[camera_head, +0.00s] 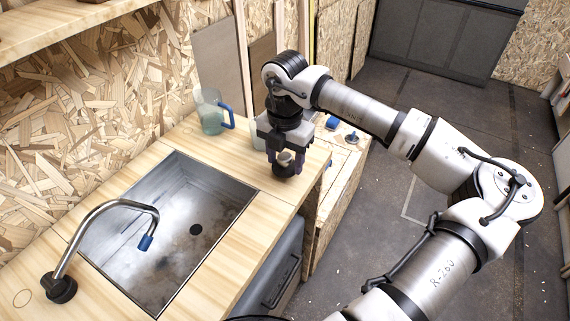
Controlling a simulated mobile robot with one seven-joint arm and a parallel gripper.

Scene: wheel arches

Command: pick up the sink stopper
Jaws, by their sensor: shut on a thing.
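My gripper (285,161) points down over the far right end of the wooden counter, to the right of the sink. It is shut on the sink stopper (284,171), a small dark round piece with a paler part between the fingers. The fingers hide some of it. I cannot tell whether its underside touches the counter or hangs just above it.
The steel sink (165,235) has an open drain hole (196,229) and a curved tap (110,208). Small blue items (351,137) lie on a lower wooden surface to the right. The near counter is clear.

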